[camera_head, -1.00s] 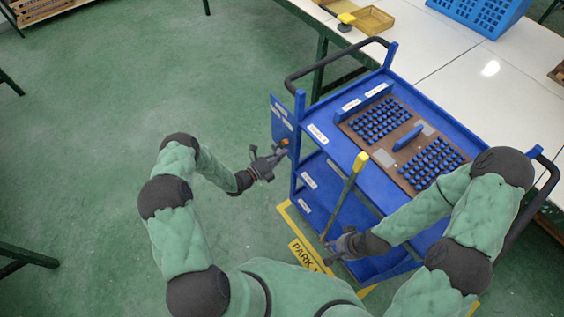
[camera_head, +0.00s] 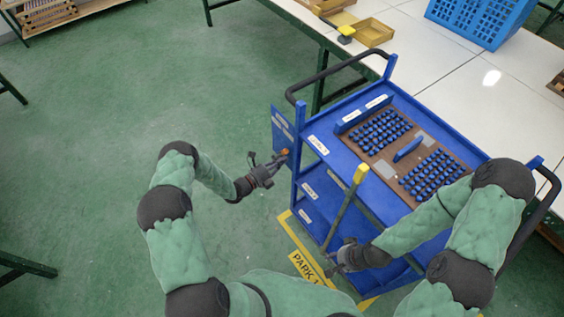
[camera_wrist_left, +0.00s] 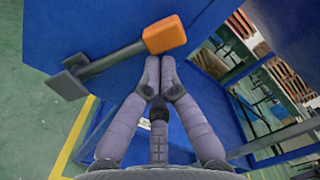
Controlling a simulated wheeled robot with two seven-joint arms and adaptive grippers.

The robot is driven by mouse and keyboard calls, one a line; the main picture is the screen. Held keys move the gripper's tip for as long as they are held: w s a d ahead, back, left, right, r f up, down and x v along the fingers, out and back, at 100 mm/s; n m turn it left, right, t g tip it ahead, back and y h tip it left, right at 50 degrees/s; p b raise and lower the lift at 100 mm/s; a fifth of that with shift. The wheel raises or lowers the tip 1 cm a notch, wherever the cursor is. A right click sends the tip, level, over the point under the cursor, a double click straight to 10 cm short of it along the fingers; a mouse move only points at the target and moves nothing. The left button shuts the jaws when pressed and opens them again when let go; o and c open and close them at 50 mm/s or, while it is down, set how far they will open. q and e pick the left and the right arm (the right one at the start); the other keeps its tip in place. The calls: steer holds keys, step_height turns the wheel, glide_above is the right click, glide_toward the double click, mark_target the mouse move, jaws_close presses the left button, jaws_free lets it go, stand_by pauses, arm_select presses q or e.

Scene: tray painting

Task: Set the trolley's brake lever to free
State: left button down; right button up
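The brake lever (camera_wrist_left: 112,58) is a grey bar with an orange grip (camera_wrist_left: 164,35) on the blue side panel of the trolley (camera_head: 325,155). In the left wrist view it slants from a grey plate at lower left up to the grip. In the head view only its orange end (camera_head: 284,152) shows clearly. My left gripper (camera_wrist_left: 161,70) has its fingertips together just below the orange grip, with nothing seen between them. Whether they touch the grip is unclear. My right gripper (camera_head: 336,257) is low at the trolley's front, near the foot of a yellow-topped bar (camera_head: 343,207); its fingers are too small to read.
The trolley's top shelf holds a brown board (camera_head: 384,165) with rows of blue pegs. A white table (camera_head: 430,50) with a blue crate (camera_head: 480,20) and a wooden tray (camera_head: 373,33) stands behind. A yellow floor marking (camera_head: 305,268) reads PARK. Green floor at left is clear.

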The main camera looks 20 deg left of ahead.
mark_target(277, 136)
arm_select(q)
steer(key=w+a+r+n, duration=0.1)
steer(key=n, duration=0.1)
steer(key=w+a+r+n, duration=0.1)
steer(key=a+n, duration=0.1)
steer(key=shift+w+r+n, duration=0.1)
steer(key=shift+w+n, duration=0.05)
steer(key=shift+n, duration=0.15)
steer(key=shift+w+a+r+n, duration=0.1)
steer(key=shift+w+a+n, duration=0.45)
steer(key=shift+n, duration=0.35)
steer(key=shift+w+a+n+b, duration=0.55)
steer(key=shift+a+n, duration=0.35)
steer(key=shift+n, duration=0.2)
steer(key=shift+w+a+b, duration=0.5)
steer(key=shift+w+a, duration=0.15)
steer(key=shift+a, duration=0.2)
steer(key=shift+w+a, duration=0.1)
steer(key=shift+a, duration=0.05)
